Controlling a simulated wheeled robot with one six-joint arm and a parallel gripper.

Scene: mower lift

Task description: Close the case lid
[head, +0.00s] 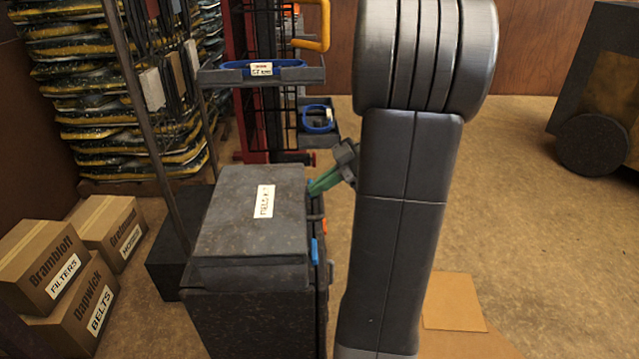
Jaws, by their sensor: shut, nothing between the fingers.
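The dark grey case (248,273) stands on a dark stand, left of my arm. Its lid (238,217) lies down over the case, roughly level, with a white label on top. I cannot tell whether a thin gap is left under it. A blue latch (315,251) shows on the case's right side, towards the near end. My gripper (314,187), with green fingers, is at the lid's right edge towards the far end. Its fingers are shut with nothing seen between them. The fingertips seem to touch the edge or a blue part there, but contact is unclear.
My arm hides part of the middle of the room. A red rack (237,75) with a grey tray (290,76) stands behind the case. Cardboard boxes (50,262) lie at left. A dark wheeled machine (592,140) stands at far right.

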